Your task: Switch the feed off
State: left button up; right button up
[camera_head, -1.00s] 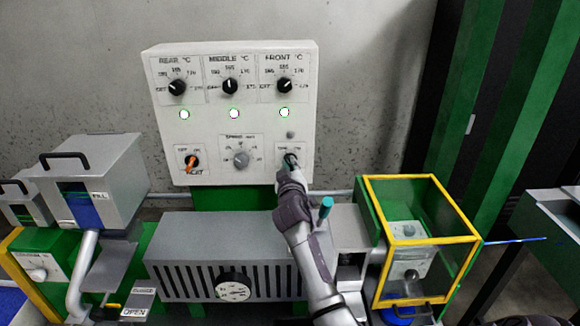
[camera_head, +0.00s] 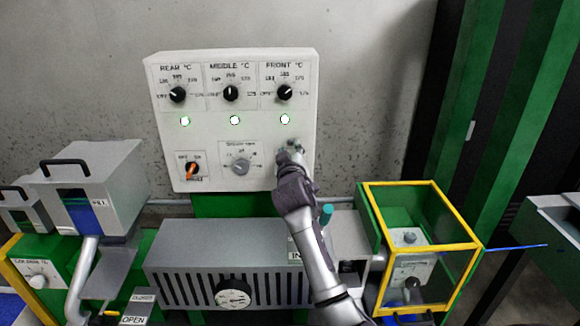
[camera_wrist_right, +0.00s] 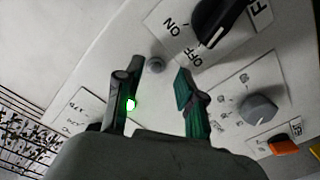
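The control panel (camera_head: 215,140) is white, with the feed switch at its lower right. In the head view my right gripper (camera_head: 291,150) covers that switch. In the right wrist view the black feed knob (camera_wrist_right: 225,20) shows at the top, partly cut off, its white line pointing towards OFF. A small grey lamp (camera_wrist_right: 155,65) beside it is unlit. My right gripper (camera_wrist_right: 155,88) shows there with its two fingers apart and nothing between them. The knob lies beyond the right finger, not between the fingers. My left gripper is out of view.
The grey speed knob (camera_head: 240,165) and an orange-handled switch (camera_head: 192,169) sit left of the gripper. Three black temperature knobs, including the front one (camera_head: 285,92), are above, over green lamps. A yellow-framed guard box (camera_head: 420,241) stands right of my arm.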

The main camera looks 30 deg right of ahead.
jog(key=shift+r, duration=1.55)
jog(key=s+a+f+m+b, duration=0.3)
jog(key=s+a+f, duration=0.4)
jog(key=s+f, duration=0.45)
jog(key=p+x, duration=0.3)
jog(key=x, duration=1.1)
jog(key=shift+r, duration=0.3)
jog(key=shift+s+d, duration=0.1)
grip_shut()
